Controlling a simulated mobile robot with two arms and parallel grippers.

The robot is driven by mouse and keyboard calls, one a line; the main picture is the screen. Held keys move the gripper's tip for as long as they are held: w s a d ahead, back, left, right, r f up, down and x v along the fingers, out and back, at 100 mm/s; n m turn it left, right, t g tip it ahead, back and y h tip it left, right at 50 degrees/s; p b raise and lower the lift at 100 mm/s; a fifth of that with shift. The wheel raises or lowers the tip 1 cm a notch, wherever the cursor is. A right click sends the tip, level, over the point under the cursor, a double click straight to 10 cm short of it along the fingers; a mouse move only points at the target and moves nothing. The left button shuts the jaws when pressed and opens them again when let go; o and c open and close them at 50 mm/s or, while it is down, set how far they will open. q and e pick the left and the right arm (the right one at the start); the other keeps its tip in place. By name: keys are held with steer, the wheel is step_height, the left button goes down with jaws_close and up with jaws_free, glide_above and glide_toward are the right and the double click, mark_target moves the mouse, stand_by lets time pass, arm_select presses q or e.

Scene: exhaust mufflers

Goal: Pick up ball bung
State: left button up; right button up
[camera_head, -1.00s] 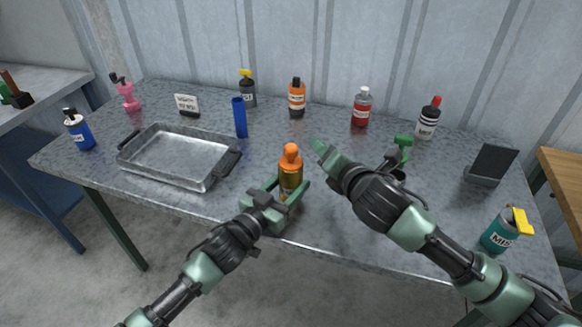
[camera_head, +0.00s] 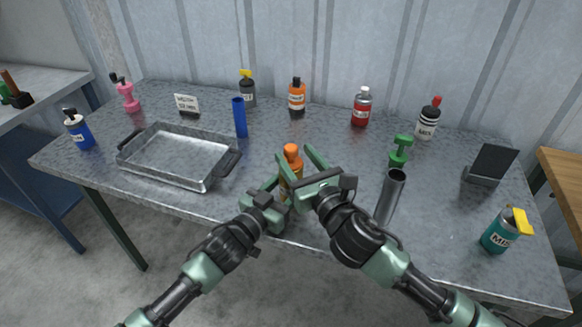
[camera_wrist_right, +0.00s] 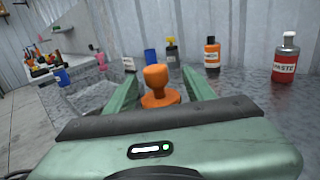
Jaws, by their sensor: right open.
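The ball bung, an orange stopper with a rounded knob (camera_head: 291,151), sits in the top of an amber bottle (camera_head: 285,188) near the table's front edge. My left gripper (camera_head: 281,187) is shut around the bottle's body. My right gripper (camera_head: 296,160) is open, its fingers reaching to the bottle's top. In the right wrist view the orange bung (camera_wrist_right: 156,77) stands upright between the two open fingers, apart from both. The right gripper partly hides the bottle in the head view.
A metal tray (camera_head: 150,178) lies left, with a blue tube (camera_head: 240,117) beside it. A grey tube (camera_head: 390,195) and green knobbed piece (camera_head: 400,150) stand right of my right gripper. Several bottles line the back; a teal bottle (camera_head: 497,236) is front right.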

steer(key=x, duration=0.5)
steer(key=shift+a+r, duration=0.25)
steer(key=shift+r, duration=0.1)
jaws_close()
